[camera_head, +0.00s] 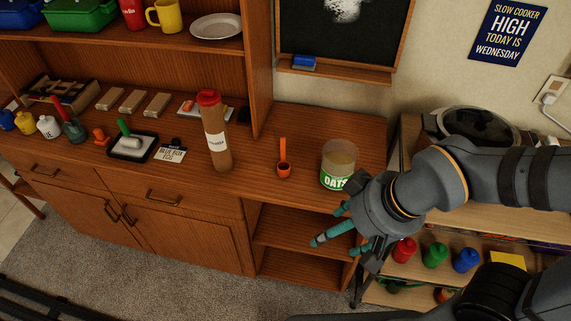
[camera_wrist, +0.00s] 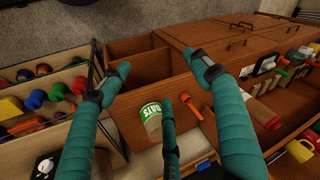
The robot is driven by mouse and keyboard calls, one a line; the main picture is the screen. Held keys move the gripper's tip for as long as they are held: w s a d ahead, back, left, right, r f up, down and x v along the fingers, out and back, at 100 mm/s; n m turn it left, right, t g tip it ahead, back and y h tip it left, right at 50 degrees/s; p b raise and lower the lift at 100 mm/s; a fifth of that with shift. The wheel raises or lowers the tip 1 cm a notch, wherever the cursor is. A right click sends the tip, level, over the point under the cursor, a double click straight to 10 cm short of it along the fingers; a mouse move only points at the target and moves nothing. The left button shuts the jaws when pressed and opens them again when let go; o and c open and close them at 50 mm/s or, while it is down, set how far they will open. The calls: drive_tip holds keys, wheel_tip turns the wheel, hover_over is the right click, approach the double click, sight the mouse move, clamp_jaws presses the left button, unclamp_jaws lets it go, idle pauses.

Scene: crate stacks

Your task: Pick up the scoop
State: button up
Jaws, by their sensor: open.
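The orange scoop (camera_head: 284,170) stands on the wooden cabinet top, its cup on the surface and its thin handle pointing up toward the back in the head view. In the wrist view the scoop (camera_wrist: 193,108) is partly hidden near the teal fingers. My gripper (camera_head: 337,228) is open and empty, with its teal fingers spread in front of the cabinet's right edge, to the right of and nearer than the scoop. In the wrist view my gripper (camera_wrist: 157,62) frames the cabinet's open shelf. It does not touch the scoop.
An oats jar (camera_head: 338,165) stands right of the scoop, close to my wrist. A tall red-capped bottle (camera_head: 216,140) stands to its left. A green-handled item lies on a black tray (camera_head: 152,149) further left. The surface around the scoop is clear. Shelves with coloured bottles (camera_head: 435,255) stand at right.

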drive_tip(key=c, duration=0.6)
drive_tip(key=shift+c, duration=0.6)
